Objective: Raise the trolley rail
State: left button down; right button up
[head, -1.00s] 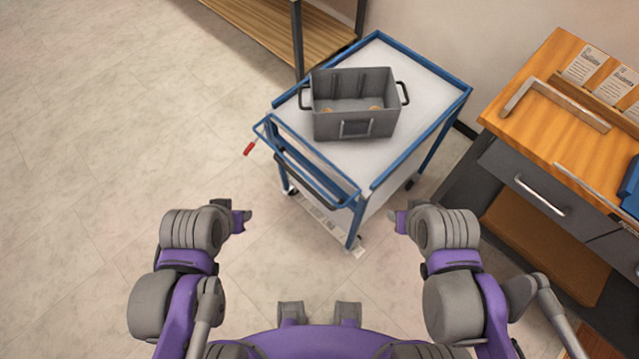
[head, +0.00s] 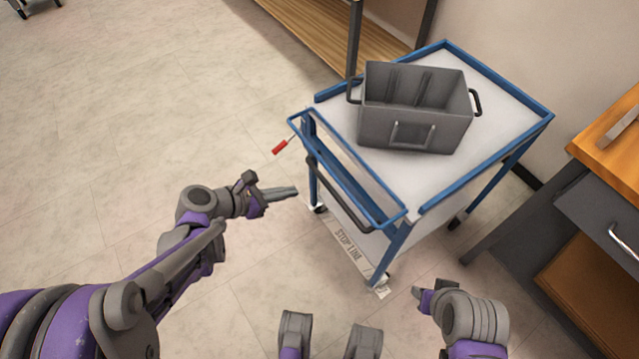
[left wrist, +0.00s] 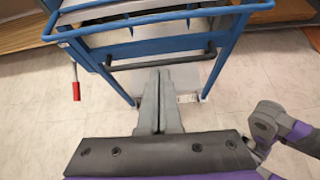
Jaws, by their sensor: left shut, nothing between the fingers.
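The blue trolley (head: 485,187) stands right of centre in the head view. Its blue rail (head: 352,184) sticks out along the near end, below the tray's top edge; it crosses the top of the left wrist view (left wrist: 170,24). A black bar (head: 335,194) runs beneath the rail. A red-handled lever (head: 280,147) hangs at the rail's left corner. My left gripper (head: 294,191) is shut and empty, left of the black bar and below the rail; in the left wrist view its fingers (left wrist: 159,78) point toward the trolley. My right gripper (head: 418,292) is near the trolley's front right leg; its jaw state is unclear.
A grey bin (head: 412,138) with black handles stands on the trolley's tray. A floor strip marked "STOP LINE" (head: 347,246) lies under the trolley's near end. A wooden-topped cabinet (head: 603,205) stands at the right and a wooden shelf (head: 320,40) behind. The floor at left is free.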

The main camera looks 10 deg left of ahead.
pick_arm(q)
jog(key=b+x, duration=0.2)
jog(key=x, duration=0.8)
jog(key=r, duration=0.4)
jog(key=shift+w+d, duration=0.2)
jog(key=shift+w, duration=0.2)
jog(key=shift+r+p, duration=0.4)
jog(key=shift+p, duration=0.25)
jog(key=shift+r+g+y, duration=0.1)
jog(key=shift+g+y, duration=0.2)
